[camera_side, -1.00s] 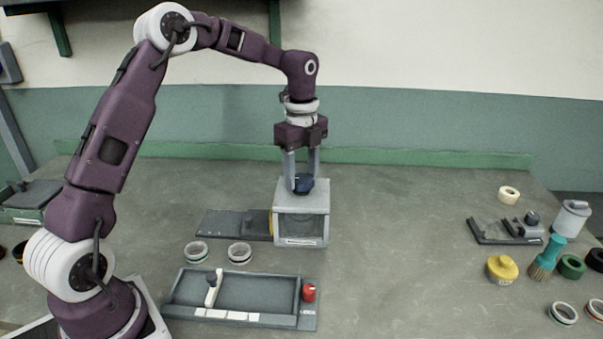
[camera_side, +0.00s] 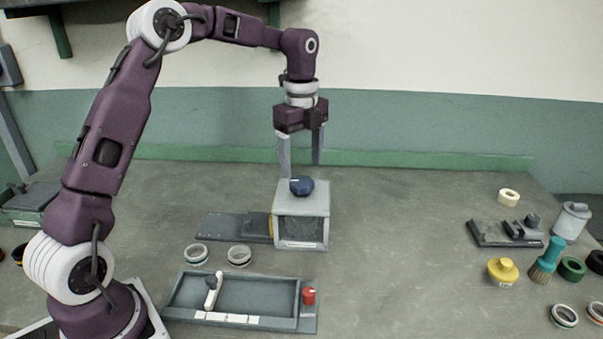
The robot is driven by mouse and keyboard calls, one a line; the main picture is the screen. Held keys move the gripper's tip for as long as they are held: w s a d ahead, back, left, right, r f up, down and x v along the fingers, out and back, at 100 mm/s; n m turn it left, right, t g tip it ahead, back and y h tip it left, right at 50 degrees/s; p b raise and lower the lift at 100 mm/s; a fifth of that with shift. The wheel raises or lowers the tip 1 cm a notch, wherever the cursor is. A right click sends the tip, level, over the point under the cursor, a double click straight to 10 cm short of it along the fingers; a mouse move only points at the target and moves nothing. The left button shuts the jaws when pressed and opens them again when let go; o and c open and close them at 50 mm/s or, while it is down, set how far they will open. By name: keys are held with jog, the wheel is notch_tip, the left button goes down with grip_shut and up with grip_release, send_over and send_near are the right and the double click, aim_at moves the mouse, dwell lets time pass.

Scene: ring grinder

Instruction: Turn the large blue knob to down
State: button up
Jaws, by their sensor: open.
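The large blue knob (camera_side: 301,186) sits on top of the grey box-shaped grinder housing (camera_side: 302,228), which has a dark window in its front. A small light mark shows on the knob's left side. My gripper (camera_side: 301,170) is above the knob, fingers pointing down.
A grey tray (camera_side: 181,297) with a white lever (camera_side: 213,291) and a red knob (camera_side: 309,296) lies in front. Two rings (camera_side: 239,256) lie behind it. A yellow container (camera_side: 502,271), a brush (camera_side: 547,259) and several rings are at right. The table between is clear.

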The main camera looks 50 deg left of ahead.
jog(key=shift+r, duration=1.35)
